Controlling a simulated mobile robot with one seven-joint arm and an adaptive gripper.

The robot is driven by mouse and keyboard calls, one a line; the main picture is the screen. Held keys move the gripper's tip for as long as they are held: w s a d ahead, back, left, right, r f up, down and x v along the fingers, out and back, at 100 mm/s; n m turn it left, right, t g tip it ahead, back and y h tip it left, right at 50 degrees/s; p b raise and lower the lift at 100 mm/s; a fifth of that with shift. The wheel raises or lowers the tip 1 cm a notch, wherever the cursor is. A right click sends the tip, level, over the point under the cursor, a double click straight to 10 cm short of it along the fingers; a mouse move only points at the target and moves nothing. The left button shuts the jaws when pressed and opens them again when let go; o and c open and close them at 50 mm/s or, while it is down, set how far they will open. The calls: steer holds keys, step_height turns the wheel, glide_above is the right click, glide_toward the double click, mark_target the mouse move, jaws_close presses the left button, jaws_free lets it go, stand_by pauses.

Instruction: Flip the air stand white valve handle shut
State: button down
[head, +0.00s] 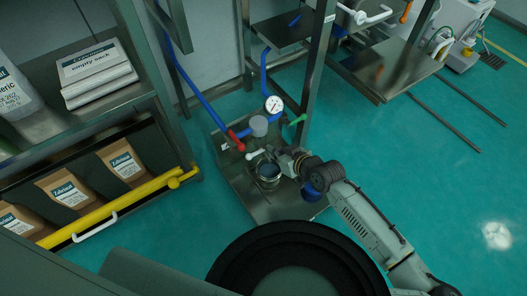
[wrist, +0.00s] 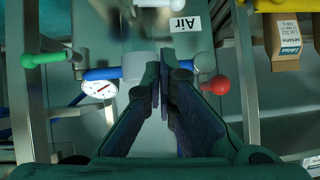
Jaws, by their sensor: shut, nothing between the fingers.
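The white valve handle (head: 253,154) of the air stand is short with a rounded end, just left of my gripper in the head view. Its white knob also shows in the wrist view (wrist: 203,62), right of my fingertips, with the inner part hidden behind the fingers. My gripper (wrist: 160,75) is shut and empty, its fingers pointing into the stand. In the head view my gripper (head: 279,156) is low over the stand base (head: 243,191). I cannot tell whether a finger touches the handle.
Close by are a red handle (wrist: 216,85), a green handle (wrist: 45,59), a pressure gauge (wrist: 98,88) and a grey cylinder (head: 258,125). An "Air" label (wrist: 190,22) is on the stand. Steel posts (head: 313,75) rise behind; a yellow rail (head: 120,205) is at left.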

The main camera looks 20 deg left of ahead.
steer(key=b, duration=0.1)
glide_above(257, 153)
steer(key=s+d, duration=0.2)
step_height(257, 153, down, 5)
steer(key=shift+w+a+f+b, duration=0.2)
steer(key=shift+f, duration=0.5)
steer(key=shift+w+a+f+b, duration=0.15)
steer(key=shift+a+f, duration=0.05)
steer(key=shift+f, duration=0.5)
steer(key=shift+w+a+f+b, duration=0.2)
steer(key=shift+f, duration=0.5)
steer(key=shift+s+a+f, duration=0.2)
steer(key=shift+f, duration=0.4)
